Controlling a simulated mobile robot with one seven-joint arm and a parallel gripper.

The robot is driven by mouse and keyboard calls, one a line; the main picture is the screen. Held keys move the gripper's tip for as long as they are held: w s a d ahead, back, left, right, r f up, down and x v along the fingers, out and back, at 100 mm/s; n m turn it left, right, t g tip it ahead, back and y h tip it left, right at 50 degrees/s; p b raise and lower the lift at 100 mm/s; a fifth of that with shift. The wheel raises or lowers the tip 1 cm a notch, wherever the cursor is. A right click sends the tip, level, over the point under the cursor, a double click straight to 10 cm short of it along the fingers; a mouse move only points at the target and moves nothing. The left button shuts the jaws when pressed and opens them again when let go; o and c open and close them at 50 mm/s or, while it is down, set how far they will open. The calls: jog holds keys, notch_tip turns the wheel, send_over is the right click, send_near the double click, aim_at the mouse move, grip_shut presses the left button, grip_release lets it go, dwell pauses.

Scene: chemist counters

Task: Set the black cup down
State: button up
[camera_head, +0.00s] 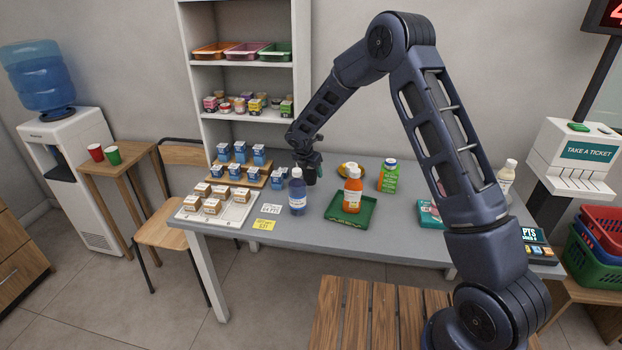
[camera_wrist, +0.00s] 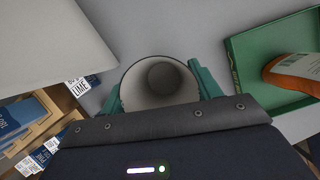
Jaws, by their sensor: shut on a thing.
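My gripper (camera_head: 311,164) is over the back middle of the grey counter (camera_head: 330,240), shut on the black cup (camera_head: 311,176). The cup shows small and dark below my gripper in the head view. In the wrist view I look down into the cup (camera_wrist: 158,82), which has a pale inside and a dark rim. The teal fingers of my gripper (camera_wrist: 160,88) are on either side of it. The cup looks upright. I cannot tell whether its base touches the counter.
A blue bottle (camera_head: 297,192) stands in front of the cup. A green tray (camera_head: 349,218) with an orange bottle (camera_head: 353,190) is front right. Small blue boxes (camera_head: 278,179) are at the left.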

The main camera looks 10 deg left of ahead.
aim_at(311, 178)
jog(key=shift+f, duration=1.9)
jog(key=shift+f, duration=0.1)
jog(key=o, duration=1)
jog(key=shift+c, duration=0.2)
jog(key=v, duration=1.2)
